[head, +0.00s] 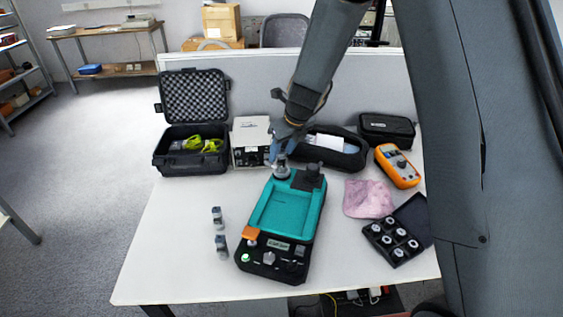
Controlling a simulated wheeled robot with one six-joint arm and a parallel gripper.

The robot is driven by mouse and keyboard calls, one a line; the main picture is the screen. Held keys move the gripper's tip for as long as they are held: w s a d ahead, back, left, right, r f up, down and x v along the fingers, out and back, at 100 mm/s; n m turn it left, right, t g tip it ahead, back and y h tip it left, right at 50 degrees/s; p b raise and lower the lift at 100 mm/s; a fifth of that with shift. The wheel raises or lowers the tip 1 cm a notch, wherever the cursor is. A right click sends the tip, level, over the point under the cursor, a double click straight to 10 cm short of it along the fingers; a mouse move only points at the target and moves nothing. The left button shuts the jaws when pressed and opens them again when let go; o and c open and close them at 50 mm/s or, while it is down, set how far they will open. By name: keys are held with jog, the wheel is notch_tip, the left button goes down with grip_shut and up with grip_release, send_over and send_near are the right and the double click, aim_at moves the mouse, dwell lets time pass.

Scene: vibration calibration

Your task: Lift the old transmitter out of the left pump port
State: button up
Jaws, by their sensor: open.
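The teal and black pump unit (284,212) lies on the white table with its ports at the far end. In the left port stands a short grey metallic piece, the old transmitter (282,171), upright. The right port (313,178) carries a dark knob-like part. My gripper (279,155) points down just above and behind the old transmitter, with bluish fingers close to its top. Its jaws are open, and at this size I cannot tell whether they surround the transmitter or touch it.
Two small grey cylindrical devices (221,245) stand left of the pump. An open black case (190,150), a white box (251,141) and a black pouch (332,150) line the back. A pink cloth (368,199), orange meter (398,166) and black fitting box (391,242) are right. The front left table is clear.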

jog(key=shift+w+a+f, duration=0.1)
jog(key=shift+w+f, duration=0.05)
jog(key=shift+f, duration=0.15)
jog(key=shift+c, duration=0.5)
grip_shut()
jog(key=shift+r, duration=0.1)
notch_tip(320, 180, up, 10)
jog(key=shift+f, duration=0.2)
jog(key=shift+r+p, duration=2.15)
jog(key=shift+r, duration=0.05)
